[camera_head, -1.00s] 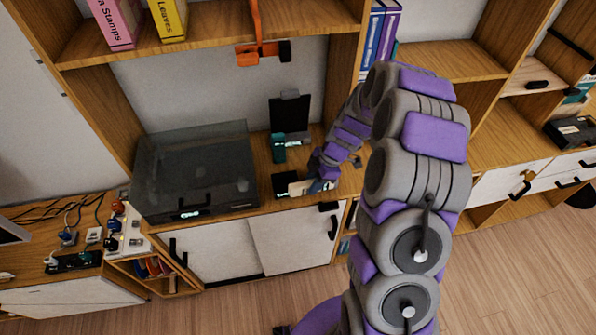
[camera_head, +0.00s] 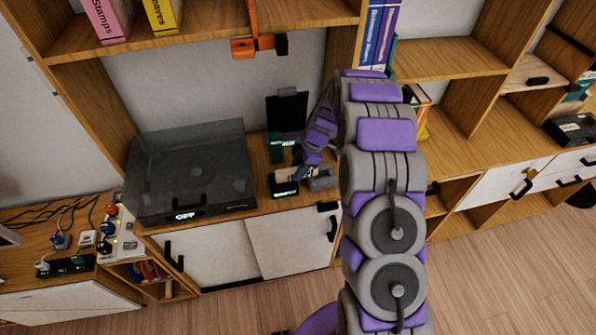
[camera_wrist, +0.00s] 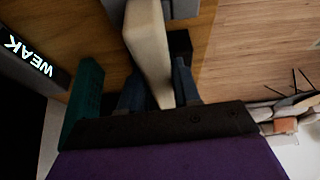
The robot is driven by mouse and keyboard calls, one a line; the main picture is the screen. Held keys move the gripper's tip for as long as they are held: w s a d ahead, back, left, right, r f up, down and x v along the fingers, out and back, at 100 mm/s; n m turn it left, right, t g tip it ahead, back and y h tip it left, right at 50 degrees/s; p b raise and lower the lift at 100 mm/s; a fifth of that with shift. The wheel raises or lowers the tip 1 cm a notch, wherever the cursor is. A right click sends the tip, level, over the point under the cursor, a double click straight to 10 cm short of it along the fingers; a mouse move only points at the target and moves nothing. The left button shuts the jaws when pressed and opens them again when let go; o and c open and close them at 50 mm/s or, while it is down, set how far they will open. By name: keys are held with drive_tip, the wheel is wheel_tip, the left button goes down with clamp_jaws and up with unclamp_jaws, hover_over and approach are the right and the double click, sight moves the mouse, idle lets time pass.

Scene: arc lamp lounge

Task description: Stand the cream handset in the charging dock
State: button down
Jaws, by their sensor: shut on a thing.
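The cream handset (camera_wrist: 148,45) is between the fingers of my gripper (camera_wrist: 158,92), shut on it, in the wrist view. Its far end extends toward the top of that view. In the head view my gripper (camera_head: 303,170) is low over the shelf top, and the handset is mostly hidden there. A small dark unit with a lit display (camera_head: 284,189) sits just in front of my gripper. A grey block (camera_head: 321,181) lies just right of it. I cannot tell for sure which of these is the charging dock.
A teal block (camera_head: 277,148) and a black upright panel (camera_head: 287,112) stand behind my gripper. A display reading WEAK (camera_wrist: 30,55) shows in the wrist view. A clear-lidded turntable (camera_head: 190,170) is at left. An orange bracket (camera_head: 259,46) hangs above.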

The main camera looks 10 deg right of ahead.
drive_tip(key=shift+r, duration=0.15)
drive_tip(key=shift+f, duration=0.2)
drive_tip(key=c, duration=0.8)
unclamp_jaws()
drive_tip(key=shift+r+p, duration=0.1)
drive_tip(key=shift+p, duration=0.3)
drive_tip(key=shift+d+r+p, duration=0.1)
drive_tip(key=shift+r+p, duration=0.05)
drive_tip(key=shift+p, duration=0.25)
drive_tip(key=p+v, duration=0.3)
drive_tip(key=v, duration=1.4)
